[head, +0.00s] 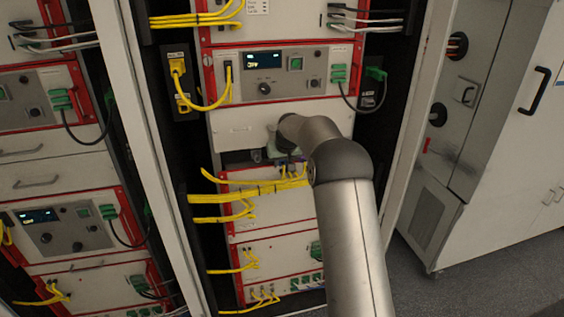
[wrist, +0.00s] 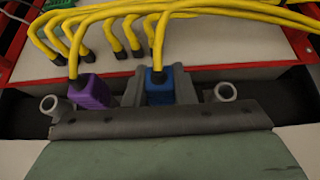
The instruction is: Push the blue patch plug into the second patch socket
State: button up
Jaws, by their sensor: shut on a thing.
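The blue patch plug (wrist: 160,87) stands in the middle of the wrist view, with a yellow cable rising from its top. My gripper (wrist: 159,93) is shut on it, with a grey finger on each side. Its lower end is hidden behind a dark grey bar, so I cannot tell whether it sits in a socket. A purple plug (wrist: 91,93) with its own yellow cable stands to the left, apart from the blue one. No socket opening is clearly visible. In the head view my arm reaches the rack below the blank panel and hides most of the gripper.
Grey round tubes stand at left (wrist: 50,104) and right (wrist: 225,92) of the plugs. Several yellow cables (wrist: 190,10) arch over the plugs from the pale panel behind. In the head view a yellow cable bundle (head: 235,196) runs just below the gripper. White rack posts (head: 150,130) flank the bay.

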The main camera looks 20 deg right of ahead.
jog(key=o, duration=0.8)
jog(key=shift+o, duration=0.2)
jog(key=b+v, duration=0.4)
jog(key=v, duration=1.3)
jog(key=s+a+f+g, duration=0.1)
jog(key=s+f, duration=0.4)
jog(key=s, duration=0.9)
jog(key=s+a+f+g, duration=0.2)
jog(key=s+a+f, duration=0.2)
jog(key=s, duration=1.1)
jog(key=s+a+f+g, duration=0.2)
jog(key=s+f, duration=0.5)
jog(key=s, duration=0.8)
jog(key=shift+s+a, duration=0.15)
jog(key=shift+a, duration=0.15)
